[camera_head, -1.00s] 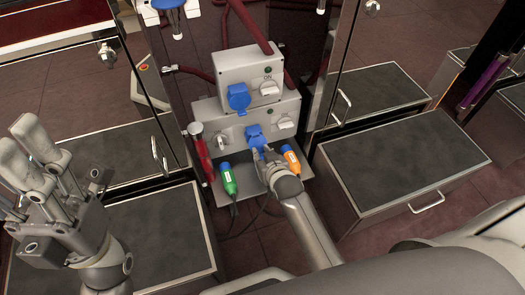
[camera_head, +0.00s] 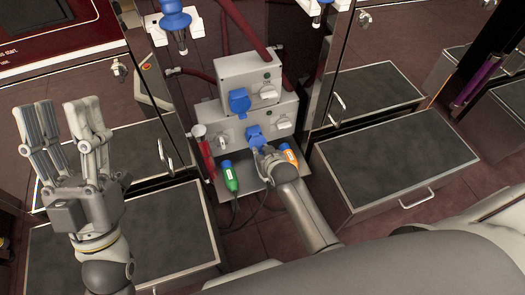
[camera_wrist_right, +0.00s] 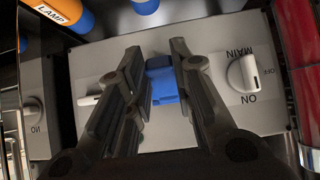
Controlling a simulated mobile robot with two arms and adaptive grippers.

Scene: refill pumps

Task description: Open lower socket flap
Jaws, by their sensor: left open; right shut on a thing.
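The lower socket flap (camera_head: 254,134) is blue and sits on the front of the lower grey socket box (camera_head: 284,109). My right gripper (camera_head: 262,150) is at this flap, shut on it. In the right wrist view the blue flap (camera_wrist_right: 164,88) shows between the two dark fingers of my right gripper (camera_wrist_right: 157,55). The fingers hide part of it, and I cannot tell how far it is swung. My left gripper (camera_head: 60,108) is open and empty at the left, well away from the boxes, with its fingers pointing up.
An upper box with a blue flap (camera_head: 239,101) stands above. A green plug (camera_head: 230,177) and an orange plug (camera_head: 288,153) are beside my right gripper. A red cylinder (camera_head: 206,155) is at the left. White knobs flank the flap; one (camera_wrist_right: 243,73) is marked MAIN.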

